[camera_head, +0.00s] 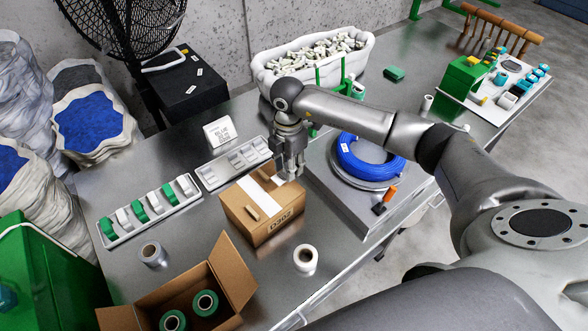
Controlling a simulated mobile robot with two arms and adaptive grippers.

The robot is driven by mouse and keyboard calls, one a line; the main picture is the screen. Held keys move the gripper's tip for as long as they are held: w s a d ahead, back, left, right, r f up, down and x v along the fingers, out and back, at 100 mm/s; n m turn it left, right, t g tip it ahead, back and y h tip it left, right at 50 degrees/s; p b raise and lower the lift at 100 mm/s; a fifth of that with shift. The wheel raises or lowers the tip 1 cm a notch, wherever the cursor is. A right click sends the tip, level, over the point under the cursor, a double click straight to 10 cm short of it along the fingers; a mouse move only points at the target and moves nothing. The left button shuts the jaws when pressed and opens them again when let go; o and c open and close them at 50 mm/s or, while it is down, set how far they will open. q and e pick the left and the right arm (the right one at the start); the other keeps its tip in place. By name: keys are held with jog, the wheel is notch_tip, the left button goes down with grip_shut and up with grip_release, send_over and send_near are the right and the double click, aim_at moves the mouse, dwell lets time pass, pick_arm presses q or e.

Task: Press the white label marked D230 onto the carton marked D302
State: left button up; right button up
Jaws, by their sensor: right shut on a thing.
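The carton marked D302 (250,222) is a closed brown box on the metal table, its printed side facing me. My right gripper (289,173) points down at the back right of the carton's top. It is shut on a small white piece, seemingly the label, mostly hidden by the fingers; no D230 marking can be read. I cannot tell whether the piece touches the carton. My left gripper is not in view.
A blue cable coil (368,158) lies on a grey platform right of the carton. White trays (234,163) stand to the left. An open box (226,262) with green rolls and a white roll (305,259) are in front. A white bin (318,50) stands behind.

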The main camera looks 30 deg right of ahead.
jog(key=shift+w+d+f, duration=0.2)
jog(key=shift+w+f, duration=0.05)
jog(key=shift+w, duration=0.2)
jog(key=shift+f, duration=0.15)
jog(key=b, duration=0.3)
send_over(289, 186)
notch_tip(289, 186, down, 4)
jog(key=shift+f, duration=0.1)
jog(key=shift+f+b, duration=0.65)
jog(key=shift+f+b, duration=0.45)
jog(key=shift+f, duration=0.4)
dwell(0.5)
jog(key=o, duration=0.4)
jog(key=shift+o, duration=0.6)
jog(key=o, duration=0.5)
